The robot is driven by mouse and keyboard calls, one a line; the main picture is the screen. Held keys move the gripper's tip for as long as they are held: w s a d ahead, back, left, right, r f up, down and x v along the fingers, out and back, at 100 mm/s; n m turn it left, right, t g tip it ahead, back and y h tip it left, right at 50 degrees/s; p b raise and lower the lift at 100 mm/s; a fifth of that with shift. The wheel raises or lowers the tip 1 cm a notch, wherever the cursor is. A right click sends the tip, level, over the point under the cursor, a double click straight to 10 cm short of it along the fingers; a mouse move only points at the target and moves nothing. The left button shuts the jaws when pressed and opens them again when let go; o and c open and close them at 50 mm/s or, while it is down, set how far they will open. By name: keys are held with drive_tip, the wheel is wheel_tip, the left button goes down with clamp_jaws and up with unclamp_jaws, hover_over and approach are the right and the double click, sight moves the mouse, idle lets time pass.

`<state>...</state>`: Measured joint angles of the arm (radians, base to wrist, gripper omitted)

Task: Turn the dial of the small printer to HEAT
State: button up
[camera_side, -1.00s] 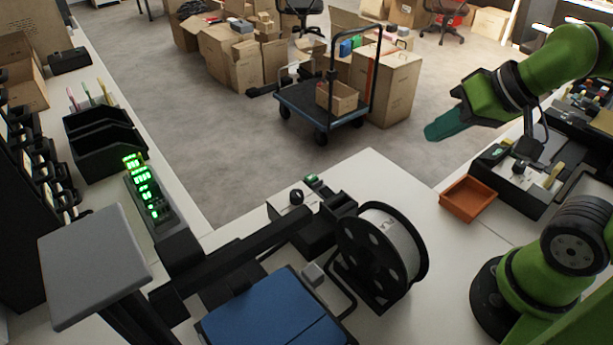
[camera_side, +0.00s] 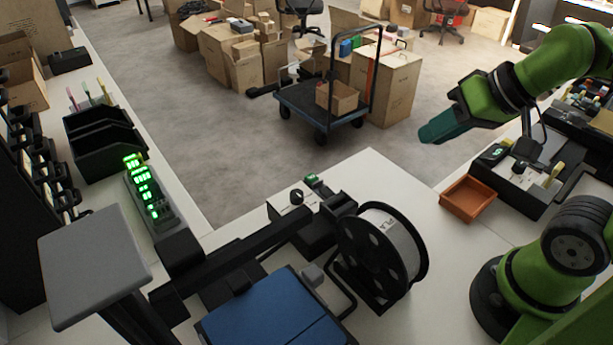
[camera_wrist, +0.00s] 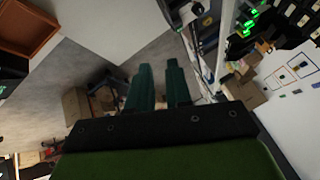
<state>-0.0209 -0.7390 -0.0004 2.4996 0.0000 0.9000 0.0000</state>
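Two control boxes with a dial show in the side view; I cannot tell for sure which is the small printer. One dark knob (camera_side: 296,197) sits on the box beside the filament spool, near a small green display (camera_side: 311,180). Another dark dial (camera_side: 519,168) sits on the black machine (camera_side: 520,190) at the right, near its own green display (camera_side: 497,152). The dial markings are too small to read. My gripper (camera_side: 428,134) is in the air between the two, touching neither. In the wrist view its teal fingers (camera_wrist: 158,66) are slightly apart with nothing between them.
An orange tray (camera_side: 468,212) lies on the white table left of the black machine. The white filament spool (camera_side: 385,245) and blue bed (camera_side: 270,315) fill the front. A grey panel (camera_side: 95,262) stands at the left.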

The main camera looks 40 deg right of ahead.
drive_tip(key=o, duration=0.6)
drive_tip(key=w+a, duration=0.1)
drive_tip(key=w+a+g, duration=0.1)
drive_tip(key=w, duration=0.1)
drive_tip(key=w+a+n+g, duration=0.1)
drive_tip(key=a, duration=0.1)
drive_tip(key=shift+w+f+y, duration=0.25)
drive_tip(key=shift+f+y, duration=0.1)
drive_tip(key=shift+y, duration=0.05)
drive_tip(key=m+g+h, duration=0.3)
drive_tip(key=m+g, duration=0.2)
drive_tip(key=m, duration=0.1)
hover_over(297, 193)
wheel_tip(297, 193, down, 17)
drive_tip(key=shift+r, duration=0.2)
clamp_jaws()
